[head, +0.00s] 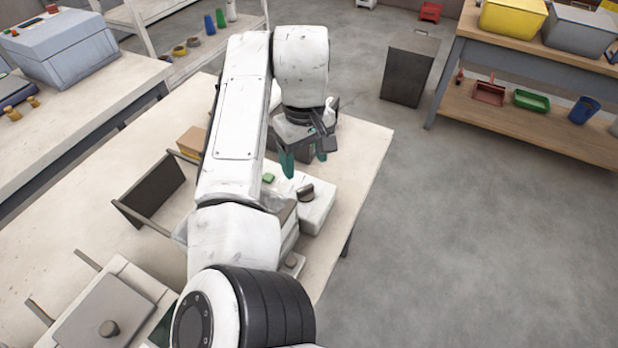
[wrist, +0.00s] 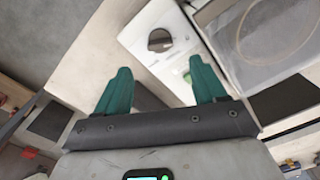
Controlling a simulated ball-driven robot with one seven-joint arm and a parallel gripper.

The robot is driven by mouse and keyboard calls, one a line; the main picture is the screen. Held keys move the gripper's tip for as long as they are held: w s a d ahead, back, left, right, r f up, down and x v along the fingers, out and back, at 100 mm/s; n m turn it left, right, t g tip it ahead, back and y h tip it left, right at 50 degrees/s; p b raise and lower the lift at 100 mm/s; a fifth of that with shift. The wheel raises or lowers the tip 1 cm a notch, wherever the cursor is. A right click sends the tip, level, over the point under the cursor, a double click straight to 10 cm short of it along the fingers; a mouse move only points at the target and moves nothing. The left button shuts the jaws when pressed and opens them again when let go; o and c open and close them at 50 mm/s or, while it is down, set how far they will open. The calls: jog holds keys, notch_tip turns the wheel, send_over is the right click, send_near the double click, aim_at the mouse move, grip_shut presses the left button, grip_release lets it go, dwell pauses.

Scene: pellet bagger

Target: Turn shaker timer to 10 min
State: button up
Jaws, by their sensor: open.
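The timer knob is a dark round dial (head: 306,192) on a white unit (head: 316,214) near the right edge of the table. A green button (head: 268,178) sits to the left of the knob on the same unit. My gripper (head: 304,160) is open and empty, above and beyond the knob in the head view. In the wrist view, the knob (wrist: 159,40) shows between and past my teal fingertips (wrist: 160,64), not touched by them. The green button (wrist: 188,77) is partly hidden by the right finger. The dial's markings are too small to read.
A clear-topped box with a round outline (wrist: 265,35) adjoins the unit in the wrist view. My arm hides part of the table. An open tray frame (head: 152,192) and a grey lidded box (head: 104,308) lie left. Clear floor (head: 450,250) spreads to the right.

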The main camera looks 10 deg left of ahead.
aim_at(306, 188)
notch_tip(306, 188, down, 8)
jog(key=shift+f+p, duration=0.2)
jog(key=shift+p, duration=0.2)
jog(key=shift+c, duration=0.3)
jog(key=c, duration=1)
